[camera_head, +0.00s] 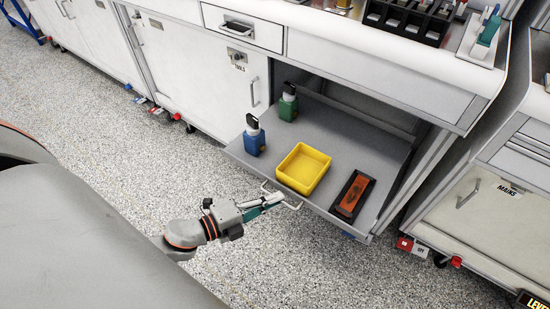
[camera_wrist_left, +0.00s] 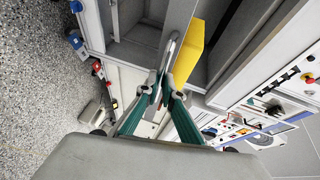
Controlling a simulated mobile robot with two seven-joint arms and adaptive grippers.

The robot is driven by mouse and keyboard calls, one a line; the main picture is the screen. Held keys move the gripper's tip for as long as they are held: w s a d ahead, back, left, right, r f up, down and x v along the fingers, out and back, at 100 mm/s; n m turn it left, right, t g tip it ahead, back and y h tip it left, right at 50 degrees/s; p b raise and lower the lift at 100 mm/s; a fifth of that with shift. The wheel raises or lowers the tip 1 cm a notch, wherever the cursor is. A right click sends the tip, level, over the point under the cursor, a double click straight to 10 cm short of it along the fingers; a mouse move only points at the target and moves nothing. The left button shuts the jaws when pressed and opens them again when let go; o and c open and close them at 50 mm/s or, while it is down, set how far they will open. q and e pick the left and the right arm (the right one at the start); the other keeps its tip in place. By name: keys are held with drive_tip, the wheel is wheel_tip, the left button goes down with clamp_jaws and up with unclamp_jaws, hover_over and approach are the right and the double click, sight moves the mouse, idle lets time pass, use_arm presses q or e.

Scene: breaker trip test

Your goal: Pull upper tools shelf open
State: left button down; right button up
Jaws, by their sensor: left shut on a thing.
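The grey tools shelf (camera_head: 340,143) is slid out of the white cabinet, its front edge well forward of the cabinet face. Its bar handle (camera_head: 292,204) is on the front edge. My left gripper (camera_head: 277,199) is at this handle, shut on it. In the left wrist view the green fingers of my left gripper (camera_wrist_left: 162,93) close around the metal handle (camera_wrist_left: 171,55). My right gripper is not in view.
A closed white door (camera_head: 205,80) labelled TOOLS is left of the shelf. A small drawer (camera_head: 243,27) is above it, closed. Speckled floor in front is clear.

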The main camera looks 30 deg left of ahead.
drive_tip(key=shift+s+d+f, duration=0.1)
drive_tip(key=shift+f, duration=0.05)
use_arm(q)
drive_tip(key=c, duration=2.2)
unclamp_jaws()
drive_tip(key=v, duration=1.2)
drive_tip(key=shift+r, duration=0.1)
